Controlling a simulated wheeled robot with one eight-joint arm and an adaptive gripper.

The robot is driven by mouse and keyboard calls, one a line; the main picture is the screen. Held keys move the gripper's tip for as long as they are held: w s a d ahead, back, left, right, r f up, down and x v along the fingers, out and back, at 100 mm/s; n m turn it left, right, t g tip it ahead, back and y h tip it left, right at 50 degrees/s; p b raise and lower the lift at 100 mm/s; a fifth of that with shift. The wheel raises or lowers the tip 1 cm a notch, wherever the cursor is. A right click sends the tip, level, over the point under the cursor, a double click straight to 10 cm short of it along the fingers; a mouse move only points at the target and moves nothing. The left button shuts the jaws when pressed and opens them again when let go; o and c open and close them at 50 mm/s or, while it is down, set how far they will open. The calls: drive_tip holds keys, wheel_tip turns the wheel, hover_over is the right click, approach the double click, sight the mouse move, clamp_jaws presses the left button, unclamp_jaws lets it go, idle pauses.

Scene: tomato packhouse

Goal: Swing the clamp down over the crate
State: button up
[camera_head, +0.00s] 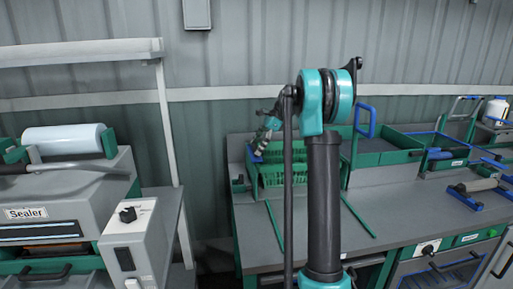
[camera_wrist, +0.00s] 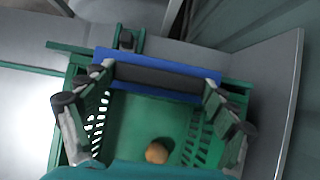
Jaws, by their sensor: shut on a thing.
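The green slotted crate (camera_head: 272,178) stands on the bench behind my arm in the head view. In the wrist view I look down into the crate (camera_wrist: 127,125), with a small orange-brown round thing (camera_wrist: 157,152) on its floor. The clamp is a blue bar (camera_wrist: 207,78) with a dark grip (camera_wrist: 155,78), lying across one end of the crate in the wrist view. My gripper (camera_wrist: 157,79) has its fingertips at the two ends of the dark grip and is shut on it. In the head view my gripper (camera_head: 264,138) is above the crate's left part; the clamp is mostly hidden there.
Green rails (camera_head: 358,218) run along the bench (camera_head: 310,228) before the crate. A green tray (camera_head: 380,150) and an upright blue loop handle (camera_head: 365,117) are to the right. A sealer machine (camera_head: 70,200) stands at left. The corrugated wall (camera_head: 250,50) is behind.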

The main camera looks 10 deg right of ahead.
drive_tip(key=o, duration=1)
drive_tip(key=v, duration=1.2)
